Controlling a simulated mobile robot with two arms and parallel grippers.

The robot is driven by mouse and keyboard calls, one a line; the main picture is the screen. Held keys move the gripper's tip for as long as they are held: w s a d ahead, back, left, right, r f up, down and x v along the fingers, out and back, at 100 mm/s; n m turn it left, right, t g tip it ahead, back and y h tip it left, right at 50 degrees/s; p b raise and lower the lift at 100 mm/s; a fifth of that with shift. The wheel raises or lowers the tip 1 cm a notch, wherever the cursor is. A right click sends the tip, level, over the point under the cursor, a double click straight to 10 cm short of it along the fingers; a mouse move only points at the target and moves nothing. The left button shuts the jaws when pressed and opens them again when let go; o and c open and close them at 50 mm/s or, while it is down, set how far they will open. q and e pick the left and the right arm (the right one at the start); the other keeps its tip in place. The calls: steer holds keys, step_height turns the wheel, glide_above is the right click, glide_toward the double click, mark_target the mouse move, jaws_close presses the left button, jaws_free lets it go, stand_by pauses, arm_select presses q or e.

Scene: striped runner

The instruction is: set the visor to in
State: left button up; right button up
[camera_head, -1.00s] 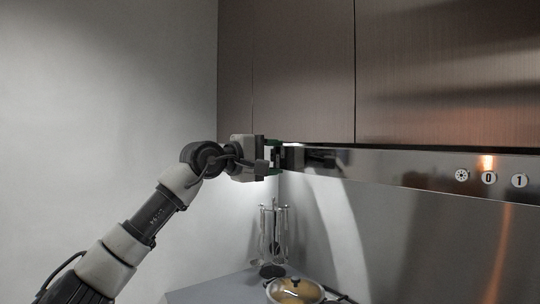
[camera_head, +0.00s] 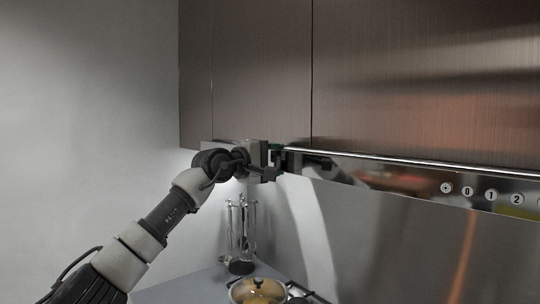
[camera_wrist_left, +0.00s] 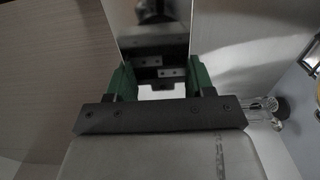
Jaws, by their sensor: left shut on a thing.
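The visor (camera_head: 400,178) is a long shiny metal strip under the brown wall cabinets, with a row of round buttons toward its right end. My left gripper (camera_head: 274,160) is shut on the visor's left end. In the left wrist view, the visor (camera_wrist_left: 152,42) runs up between the green fingers of the left gripper (camera_wrist_left: 162,82) and shows a dark reflection. The fingers hide part of the visor's end. My right gripper is not in view.
Brown cabinets (camera_head: 262,75) hang directly above the visor. Below are a utensil rack (camera_head: 241,225), a pan with a glass lid (camera_head: 257,291) and a grey counter (camera_head: 185,288). A bare wall (camera_head: 80,110) is at the left.

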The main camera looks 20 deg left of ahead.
arm_select(q)
steer(key=shift+r, duration=0.15)
steer(key=o, duration=1)
steer(key=shift+c, duration=0.2)
steer(key=shift+o, duration=1.2)
steer(key=shift+w+d, duration=0.1)
steer(key=shift+w, duration=0.05)
steer(key=shift+o, duration=0.4)
steer(key=shift+w+d, duration=0.1)
steer(key=shift+w, duration=0.05)
steer(key=shift+s+a+f+b, duration=0.25)
steer(key=shift+s+a+b, duration=0.1)
steer(key=shift+s+b, duration=0.15)
steer(key=b+v, duration=0.4)
steer(key=v, duration=0.5)
steer(key=shift+s+b, duration=0.3)
steer(key=shift+b, duration=0.1)
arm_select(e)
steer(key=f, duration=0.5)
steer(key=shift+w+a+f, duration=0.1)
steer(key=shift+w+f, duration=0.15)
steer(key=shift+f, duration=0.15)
arm_select(q)
steer(key=shift+a+r, duration=0.1)
